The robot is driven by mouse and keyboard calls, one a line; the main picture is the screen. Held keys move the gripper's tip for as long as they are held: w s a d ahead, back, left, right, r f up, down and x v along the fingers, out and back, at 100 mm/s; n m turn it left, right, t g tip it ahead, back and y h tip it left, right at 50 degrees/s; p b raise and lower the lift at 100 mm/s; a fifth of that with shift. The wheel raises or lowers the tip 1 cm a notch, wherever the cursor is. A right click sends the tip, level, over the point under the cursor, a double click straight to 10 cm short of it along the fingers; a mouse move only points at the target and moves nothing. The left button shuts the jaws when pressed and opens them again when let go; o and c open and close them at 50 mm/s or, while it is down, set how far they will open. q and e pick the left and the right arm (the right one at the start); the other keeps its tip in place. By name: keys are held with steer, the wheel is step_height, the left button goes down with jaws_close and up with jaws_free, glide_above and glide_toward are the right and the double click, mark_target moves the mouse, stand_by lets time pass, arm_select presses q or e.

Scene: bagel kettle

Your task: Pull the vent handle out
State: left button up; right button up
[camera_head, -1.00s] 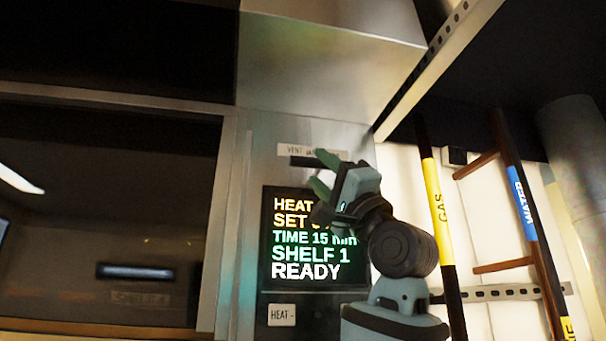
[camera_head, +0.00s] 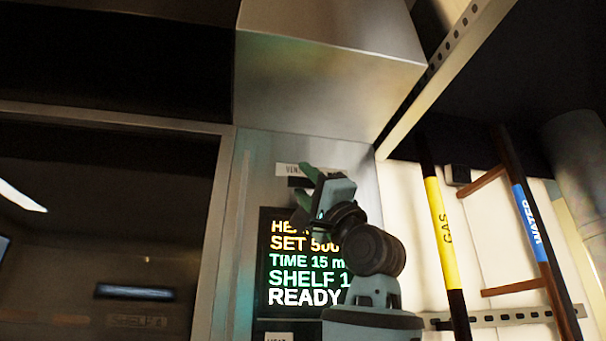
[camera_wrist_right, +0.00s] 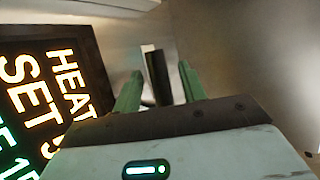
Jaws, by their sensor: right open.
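The vent handle is a dark bar (camera_head: 297,182) just under the white vent label (camera_head: 290,169) on the oven's metal front panel. My right gripper (camera_head: 302,178) is in front of it and hides most of the bar in the head view. In the right wrist view the dark bar (camera_wrist_right: 158,78) stands between the two green fingers of my right gripper (camera_wrist_right: 161,70). The fingers are apart, with a gap on each side of the bar. I cannot tell whether they reach past its front. My left gripper is not in view.
A lit display (camera_head: 300,262) is below the handle, partly hidden by my right arm. A dark oven window (camera_head: 100,230) is to the left. A metal box (camera_head: 320,75) juts out above. Yellow gas (camera_head: 443,220) and blue water (camera_head: 530,222) pipes run at right.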

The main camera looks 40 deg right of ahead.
steer(key=shift+x, duration=1.35)
jaws_close()
